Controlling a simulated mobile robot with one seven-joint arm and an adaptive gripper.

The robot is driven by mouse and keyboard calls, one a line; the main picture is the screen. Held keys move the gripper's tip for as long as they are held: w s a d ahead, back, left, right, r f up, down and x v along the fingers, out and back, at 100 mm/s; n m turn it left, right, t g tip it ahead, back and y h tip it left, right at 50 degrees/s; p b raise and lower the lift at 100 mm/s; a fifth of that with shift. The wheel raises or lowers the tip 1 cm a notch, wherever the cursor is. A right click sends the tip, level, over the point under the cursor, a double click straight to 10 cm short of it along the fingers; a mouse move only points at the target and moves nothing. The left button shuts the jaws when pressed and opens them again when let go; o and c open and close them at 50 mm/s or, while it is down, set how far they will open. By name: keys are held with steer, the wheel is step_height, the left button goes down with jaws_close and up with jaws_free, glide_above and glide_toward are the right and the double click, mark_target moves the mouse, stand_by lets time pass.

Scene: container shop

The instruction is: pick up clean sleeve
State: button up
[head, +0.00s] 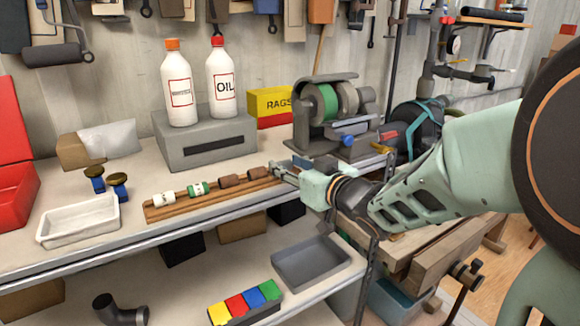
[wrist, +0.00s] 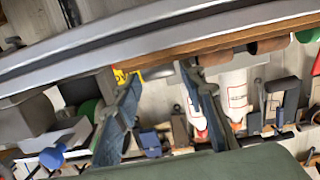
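A wooden rack (head: 180,211) on the bench holds a row of short sleeves. From the left they are a white one (head: 163,199), a green-and-white one (head: 199,189), and two rusty brown ones (head: 229,181) (head: 257,173). Which one counts as the clean sleeve I cannot tell for sure. My gripper (head: 279,170) is at the rack's right end, just right of the last brown sleeve; the spot behind it is hidden. In the wrist view my gripper (wrist: 163,112) has its fingers wide apart, with no sleeve clearly held. Brown sleeves (wrist: 268,46) show above the fingers there.
A grey box (head: 205,142) with two white bottles (head: 180,88) (head: 223,80) stands behind the rack. A bench grinder (head: 328,105) stands behind my gripper. A white tray (head: 78,222) is at the left. A lower shelf holds a grey tray (head: 310,262) and coloured blocks.

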steer(key=shift+w+a, duration=0.3)
steer(key=shift+w, duration=0.15)
steer(key=c, duration=1)
steer(key=shift+r, duration=0.1)
